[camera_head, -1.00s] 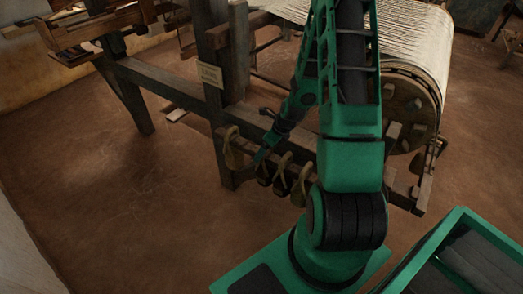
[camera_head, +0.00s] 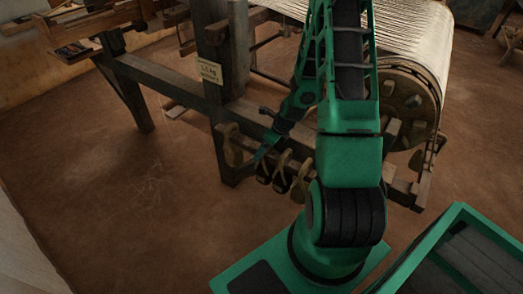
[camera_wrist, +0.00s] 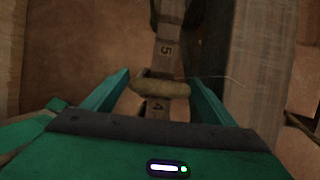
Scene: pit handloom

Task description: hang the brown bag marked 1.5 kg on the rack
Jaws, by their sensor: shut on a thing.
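My gripper (camera_head: 260,159) is low at the loom's near side, among the hanging bags. In the wrist view its two green fingers (camera_wrist: 160,92) are shut on a tan-brown bag (camera_wrist: 160,86), gripped across its top. No weight mark on this bag is readable. Below it runs a dark wooden rail (camera_wrist: 168,32) with the numbers 5 and 4; I take it for the rack. In the head view the held bag is small and dark, partly hidden by my gripper. I cannot tell whether it touches the rail.
A brown bag (camera_head: 232,145) hangs left of my gripper, and others (camera_head: 282,170) hang to the right. A paper label (camera_head: 209,71) is on the loom post. A thick beam (camera_wrist: 262,70) stands close to my right finger. The floor (camera_head: 110,210) at left is clear.

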